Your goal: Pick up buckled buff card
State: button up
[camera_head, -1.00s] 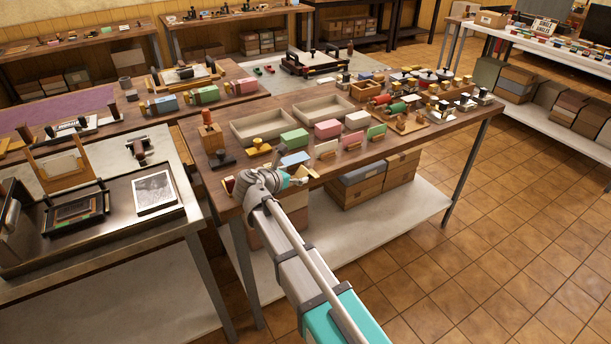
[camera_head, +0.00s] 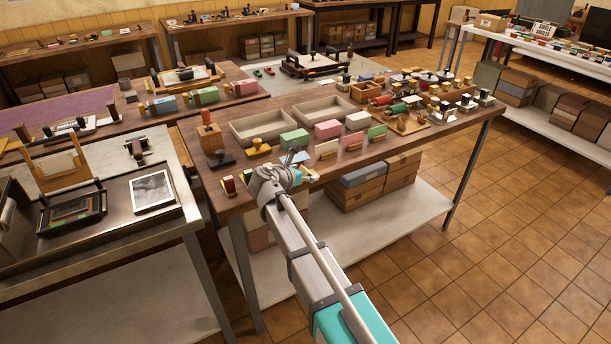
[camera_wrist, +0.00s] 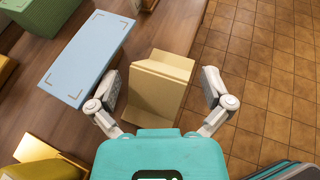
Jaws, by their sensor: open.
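The buckled buff card (camera_wrist: 160,84) shows in the wrist view as a bent, tan piece with a raised fold near its far end. It sits near the front edge of the wooden table. My gripper (camera_wrist: 163,89) is open, with one finger on each side of the card. A gap shows on both sides, wider on the right. In the head view my gripper (camera_head: 296,166) is over the table's front edge and mostly hides the card. The height of the fingers above the table cannot be told.
A flat pale blue piece with corner marks (camera_wrist: 88,58) lies close to the left finger. A green block (camera_wrist: 40,14) and a yellow piece (camera_wrist: 45,160) are further left. Tiled floor lies beyond the edge.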

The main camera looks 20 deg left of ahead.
jog(key=c, duration=0.6)
jog(key=shift+c, duration=0.2)
jog(key=shift+r, duration=0.25)
jog(key=shift+c, duration=1.3)
notch_tip(320, 180, up, 2)
jog(key=p, duration=0.2)
jog(key=shift+r+p, duration=0.15)
jog(key=shift+p, duration=0.2)
jog(key=s+r+p, duration=0.1)
jog(key=r+p, duration=0.1)
jog(key=s+r+p, duration=0.4)
jog(key=r+p, duration=0.1)
jog(key=shift+s+a, duration=0.1)
jog(key=s+r+p, duration=0.1)
jog(key=s, duration=0.2)
jog(key=s+r+p, duration=0.1)
jog(key=s, duration=0.2)
jog(key=s+r+p, duration=0.1)
jog(key=s, duration=0.2)
jog(key=shift+a+r, duration=0.15)
jog(key=shift+a, duration=0.05)
jog(key=shift+c, duration=0.2)
jog(key=shift+w, duration=0.1)
